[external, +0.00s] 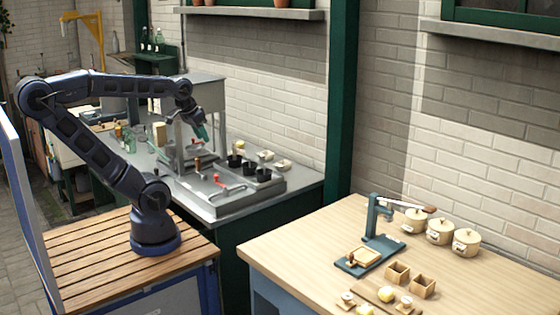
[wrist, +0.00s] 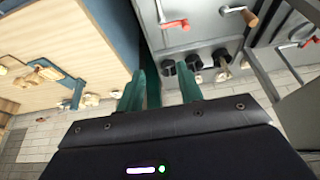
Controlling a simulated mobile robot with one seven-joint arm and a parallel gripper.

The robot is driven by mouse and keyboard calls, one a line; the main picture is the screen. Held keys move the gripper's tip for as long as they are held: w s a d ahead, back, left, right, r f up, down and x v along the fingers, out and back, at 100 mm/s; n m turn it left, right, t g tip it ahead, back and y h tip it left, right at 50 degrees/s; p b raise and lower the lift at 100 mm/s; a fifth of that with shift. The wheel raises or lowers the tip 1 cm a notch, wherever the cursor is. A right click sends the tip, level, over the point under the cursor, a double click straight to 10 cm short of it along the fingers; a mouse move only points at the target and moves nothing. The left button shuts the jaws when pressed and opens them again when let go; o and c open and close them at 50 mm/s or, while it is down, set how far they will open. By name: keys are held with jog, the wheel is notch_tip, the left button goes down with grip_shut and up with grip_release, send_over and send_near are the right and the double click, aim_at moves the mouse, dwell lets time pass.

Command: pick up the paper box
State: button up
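My gripper (external: 204,132) hangs over the grey counter in the external view, with its green fingers pointing down. In the wrist view my gripper (wrist: 161,80) has its two fingers spread apart with nothing between them. No thing is plainly a paper box. A small tan upright block (external: 159,133) stands on the counter left of my gripper in the external view, apart from it. Two small open tan boxes, one (external: 397,273) beside another (external: 422,286), stand on the wooden table at the right. I cannot tell which one is meant.
Black cups (external: 249,167) and levers with red handles (external: 217,178) sit on the grey metal unit below my gripper. A metal frame (external: 190,85) stands behind it. The wooden table (external: 300,240) holds a press (external: 372,225) and several lidded pots (external: 440,231).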

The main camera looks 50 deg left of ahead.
jog(key=shift+o, duration=0.4)
jog(key=o, duration=0.8)
jog(key=shift+o, duration=0.2)
jog(key=shift+w, duration=0.1)
